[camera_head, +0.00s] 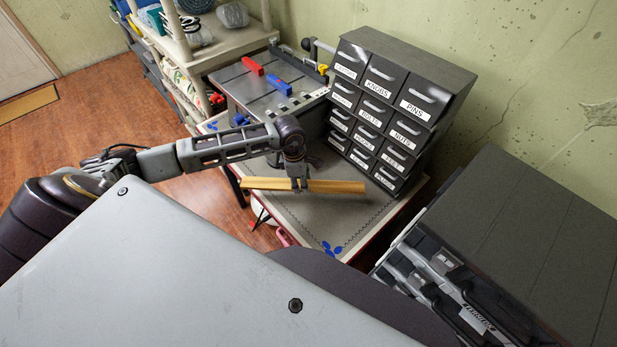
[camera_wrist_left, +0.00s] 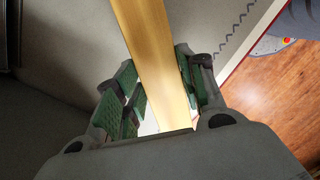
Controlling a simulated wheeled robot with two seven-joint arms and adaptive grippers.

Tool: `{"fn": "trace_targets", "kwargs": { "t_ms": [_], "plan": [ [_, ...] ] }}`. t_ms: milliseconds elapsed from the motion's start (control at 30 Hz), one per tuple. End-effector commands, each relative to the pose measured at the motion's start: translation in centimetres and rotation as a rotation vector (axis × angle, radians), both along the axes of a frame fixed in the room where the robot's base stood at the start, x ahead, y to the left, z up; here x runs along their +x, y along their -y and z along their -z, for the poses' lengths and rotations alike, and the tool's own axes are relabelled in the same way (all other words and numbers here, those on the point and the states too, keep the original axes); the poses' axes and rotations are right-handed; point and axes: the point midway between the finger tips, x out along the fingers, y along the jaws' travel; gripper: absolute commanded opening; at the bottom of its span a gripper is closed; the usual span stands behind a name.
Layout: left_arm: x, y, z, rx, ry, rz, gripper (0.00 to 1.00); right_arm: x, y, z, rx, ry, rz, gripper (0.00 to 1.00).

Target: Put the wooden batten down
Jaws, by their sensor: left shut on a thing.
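The wooden batten (camera_head: 338,187) is a long, flat, light yellow strip. It lies level across the picture at the table (camera_head: 340,229) in the head view. My left gripper (camera_head: 300,185) is shut on the batten near its middle, reaching down from above. In the left wrist view the batten (camera_wrist_left: 155,55) runs between the green-padded fingers (camera_wrist_left: 160,100) of the gripper. I cannot tell whether the batten touches the tabletop or is held a little above it. My right gripper is not in view.
A dark drawer cabinet (camera_head: 388,105) with labelled drawers stands at the back of the table. A grey machine table (camera_head: 265,85) with red and blue pieces is behind left. Small blue pieces (camera_head: 332,249) lie near the front corner. A dark toolbox (camera_head: 520,250) is at right.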

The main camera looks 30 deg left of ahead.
Motion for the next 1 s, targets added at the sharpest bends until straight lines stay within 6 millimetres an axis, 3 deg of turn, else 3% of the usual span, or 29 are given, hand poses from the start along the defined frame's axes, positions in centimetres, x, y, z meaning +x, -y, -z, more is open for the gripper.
{"fn": "trace_targets", "kwargs": {
  "t_ms": [1000],
  "plan": [
    [-9.9,-3.5,0.1,0.003,0.000,0.001,0.08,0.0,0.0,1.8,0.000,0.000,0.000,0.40]
  ]
}}
